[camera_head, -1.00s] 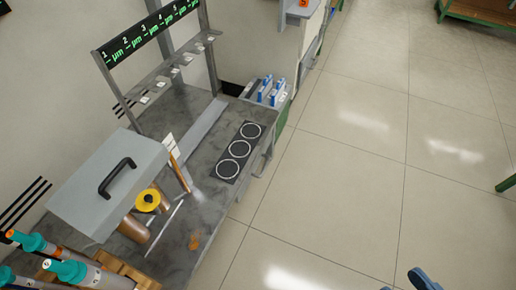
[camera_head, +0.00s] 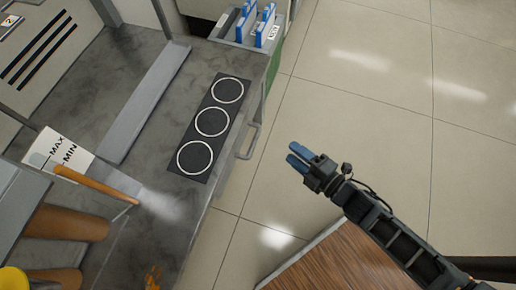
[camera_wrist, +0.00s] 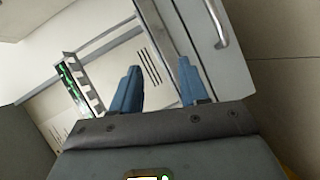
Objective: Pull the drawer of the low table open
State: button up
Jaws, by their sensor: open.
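The low grey table (camera_head: 120,55) has a stone-like top and fills the left of the head view. A light metal bar handle (camera_head: 248,141) stands out from its right-hand side; the drawer front is seen too steeply to make out any gap. In the wrist view the handle (camera_wrist: 217,25) is at upper right, on a pale front panel. My gripper (camera_head: 298,157), with blue fingers, is right of the handle and apart from it. Its fingers are spread and empty, as the wrist view also shows (camera_wrist: 158,85).
A black strip with three white rings (camera_head: 211,122) lies on the tabletop. A grey holder with blue items (camera_head: 255,25) is beyond the table. A brown wood-grained surface (camera_head: 335,262) is below my arm. Open tiled floor (camera_head: 360,100) lies to the right.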

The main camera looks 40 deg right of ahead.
aim_at(254, 142)
jog(key=w+a+f+n+y+b, duration=0.15)
jog(key=w+f+n+b, duration=0.4)
jog(key=f, duration=0.75)
jog(key=shift+m+h, duration=0.25)
jog(key=shift+m, duration=0.3)
jog(key=shift+b+x, duration=1.15)
jog(key=shift+x, duration=4.05)
jog(key=shift+d+r, duration=0.1)
grip_shut()
